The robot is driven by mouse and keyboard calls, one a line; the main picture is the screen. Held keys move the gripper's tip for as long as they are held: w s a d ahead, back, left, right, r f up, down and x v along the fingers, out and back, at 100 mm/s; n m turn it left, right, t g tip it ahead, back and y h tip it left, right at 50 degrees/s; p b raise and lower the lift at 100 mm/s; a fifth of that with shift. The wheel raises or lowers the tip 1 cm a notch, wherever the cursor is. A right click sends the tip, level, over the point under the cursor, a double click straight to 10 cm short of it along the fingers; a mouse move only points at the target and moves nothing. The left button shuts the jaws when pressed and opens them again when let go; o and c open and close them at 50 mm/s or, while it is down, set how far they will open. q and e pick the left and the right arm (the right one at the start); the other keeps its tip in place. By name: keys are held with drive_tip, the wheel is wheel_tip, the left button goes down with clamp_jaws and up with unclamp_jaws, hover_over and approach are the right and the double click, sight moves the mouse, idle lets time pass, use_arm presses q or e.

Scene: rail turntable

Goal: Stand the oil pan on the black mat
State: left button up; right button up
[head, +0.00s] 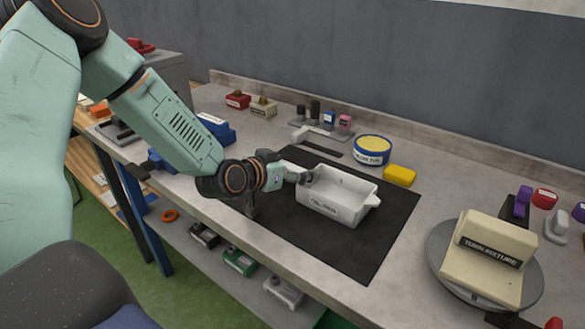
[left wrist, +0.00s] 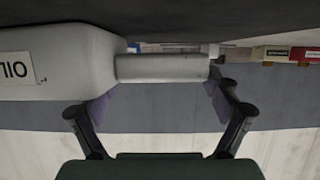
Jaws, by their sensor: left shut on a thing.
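The oil pan (head: 338,199) is a pale grey open tray with a label on its front wall and a spout at its right end. It appears level and upright over the middle of the black mat (head: 360,255). I cannot tell whether it touches the mat or hangs just above it. My left gripper (head: 306,176) reaches in from the left and is shut on the pan's left end. In the left wrist view, the pan's grey handle (left wrist: 165,68) lies between the fingers (left wrist: 165,88). My right gripper is out of view.
A turntable (head: 441,243) bearing a cream "TURN FIXTURE" block (head: 490,250) stands at the right. A yellow-and-blue tin (head: 372,149) and a yellow block (head: 399,175) sit behind the mat. Blue items lie on the bench at the left. The mat's front part is clear.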

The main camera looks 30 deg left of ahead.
use_arm(q)
drive_tip(key=o, duration=1.2)
drive_tip(key=shift+a+f, duration=0.1)
drive_tip(key=shift+o, duration=0.6)
drive_tip(key=shift+s, duration=0.2)
drive_tip(key=shift+r, duration=0.2)
drive_tip(key=shift+w, duration=0.1)
